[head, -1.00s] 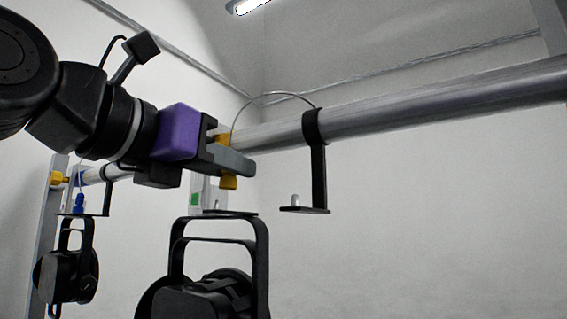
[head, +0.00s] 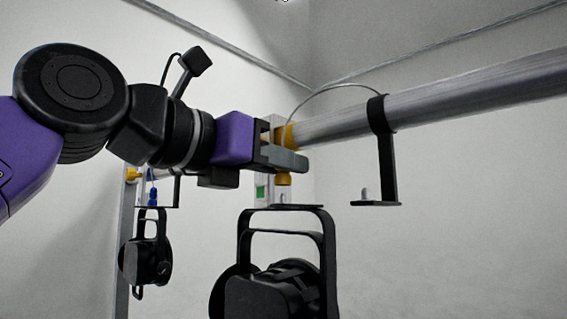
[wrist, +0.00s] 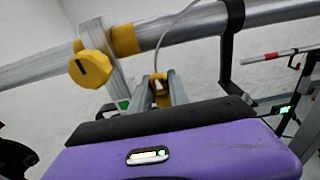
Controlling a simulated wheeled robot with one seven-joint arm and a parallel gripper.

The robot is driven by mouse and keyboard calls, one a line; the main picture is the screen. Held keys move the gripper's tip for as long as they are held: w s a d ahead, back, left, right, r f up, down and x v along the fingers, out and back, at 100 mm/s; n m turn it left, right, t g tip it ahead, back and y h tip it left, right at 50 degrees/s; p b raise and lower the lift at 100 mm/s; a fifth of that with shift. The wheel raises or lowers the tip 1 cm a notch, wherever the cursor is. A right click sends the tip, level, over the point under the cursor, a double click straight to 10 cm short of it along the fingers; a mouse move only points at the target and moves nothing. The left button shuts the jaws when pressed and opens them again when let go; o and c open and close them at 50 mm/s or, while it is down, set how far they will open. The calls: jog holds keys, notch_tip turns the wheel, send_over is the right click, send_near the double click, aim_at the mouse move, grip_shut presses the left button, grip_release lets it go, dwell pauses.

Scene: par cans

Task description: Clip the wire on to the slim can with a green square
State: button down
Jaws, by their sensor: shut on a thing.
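My gripper (head: 290,162) is shut on the yellow clip (head: 284,179) at the end of the thin grey wire (head: 330,89). In the wrist view the clip (wrist: 161,88) sits between the fingertips. The wire arcs up towards the black hook bracket (head: 388,165) on the pipe. A black can (head: 275,293) with a tall yoke is just below my gripper, apart from the clip. A small green square (head: 261,193) shows on a pale upright behind the yoke top. I cannot tell whether it belongs to this can.
The thick metal pipe (head: 470,90) runs close beside my gripper. Another black can (head: 146,255) hangs at the left, with a blue clip (head: 153,195) above it. A yellow knob (wrist: 91,68) and collar (wrist: 125,40) are near the fingers. Space right of the bracket is clear.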

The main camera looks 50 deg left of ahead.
jog(key=shift+f+b, duration=0.9)
jog(key=shift+f, duration=0.3)
dwell(1.8)
dwell(0.3)
jog(key=c, duration=1.2)
grip_release()
jog(key=shift+o, duration=0.2)
jog(key=s+d+b, duration=0.1)
jog(key=s+b, duration=0.1)
jog(key=s, duration=0.5)
jog(key=shift+s+d+r, duration=0.15)
jog(key=shift+s+r, duration=0.05)
jog(key=shift+s, duration=0.15)
